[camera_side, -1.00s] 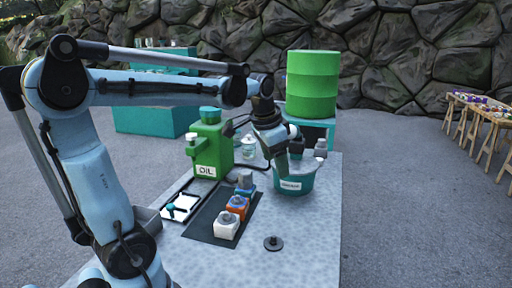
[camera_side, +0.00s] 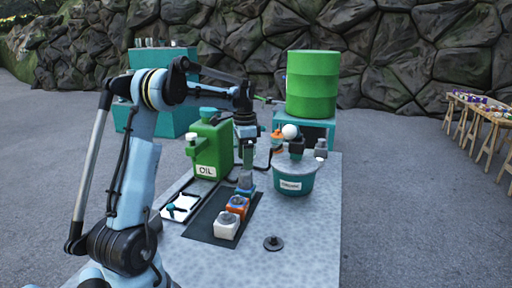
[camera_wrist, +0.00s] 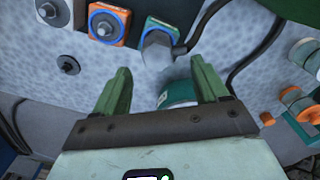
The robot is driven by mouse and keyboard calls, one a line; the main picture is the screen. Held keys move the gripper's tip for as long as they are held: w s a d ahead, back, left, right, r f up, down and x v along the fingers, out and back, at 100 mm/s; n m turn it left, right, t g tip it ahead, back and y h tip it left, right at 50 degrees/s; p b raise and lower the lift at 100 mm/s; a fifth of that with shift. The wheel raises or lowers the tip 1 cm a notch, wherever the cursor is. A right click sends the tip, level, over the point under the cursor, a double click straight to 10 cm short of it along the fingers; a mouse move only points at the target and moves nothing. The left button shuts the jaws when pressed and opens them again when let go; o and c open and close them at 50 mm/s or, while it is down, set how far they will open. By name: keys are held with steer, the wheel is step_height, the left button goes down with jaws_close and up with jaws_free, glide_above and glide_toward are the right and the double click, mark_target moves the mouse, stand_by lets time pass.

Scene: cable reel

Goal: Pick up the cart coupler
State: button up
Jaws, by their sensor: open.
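In the side view the coupler (camera_side: 245,180) stands at the far end of a row of blocks. My gripper (camera_wrist: 160,70) is open, its two green fingers apart with nothing held between them. In the wrist view the coupler lies just beyond the fingertips, roughly centred on the gap. In the side view my gripper (camera_side: 246,160) points down close above the coupler; the exact height is hard to tell.
An orange block (camera_side: 237,205) and a white block (camera_side: 225,228) share the dark mat. The green oil can (camera_side: 210,145) stands close on the left. A teal bucket (camera_side: 294,185) stands on the right. A black knobbed disc (camera_side: 273,243) lies in front.

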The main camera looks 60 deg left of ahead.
mark_target(245, 172)
steer(key=shift+s+d+f, duration=0.1)
steer(key=shift+f, duration=1.85)
steer(key=shift+d+f, duration=0.1)
steer(key=shift+f, duration=1.8)
steer(key=c, duration=1.2)
steer(key=shift+r, duration=7.55)
steer(key=shift+c, duration=0.2)
steer(key=shift+r, duration=0.15)
